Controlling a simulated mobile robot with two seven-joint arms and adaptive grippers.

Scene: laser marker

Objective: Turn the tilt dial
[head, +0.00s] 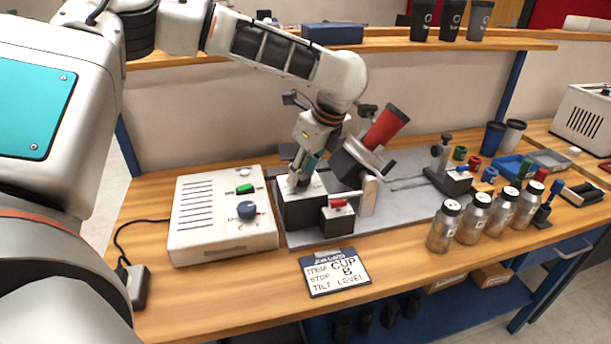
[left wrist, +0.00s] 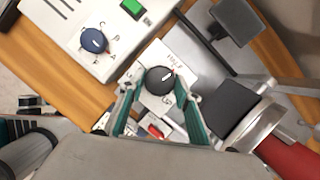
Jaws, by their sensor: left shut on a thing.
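The tilt dial (left wrist: 160,80) is a dark round knob with a white pointer line on a light plate in the left wrist view. In the head view it is mostly hidden by my left gripper (head: 300,182), which comes down from above onto the dark block of the fixture (head: 297,212). In the left wrist view the teal fingers of my left gripper (left wrist: 160,92) stand on either side of the dial and are shut on it. A job card (head: 335,271) in front reads item cup, stop 8, tilt level. My right gripper is not in view.
A white control box (head: 220,240) with a blue dial (head: 247,210) and green switch stands left.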

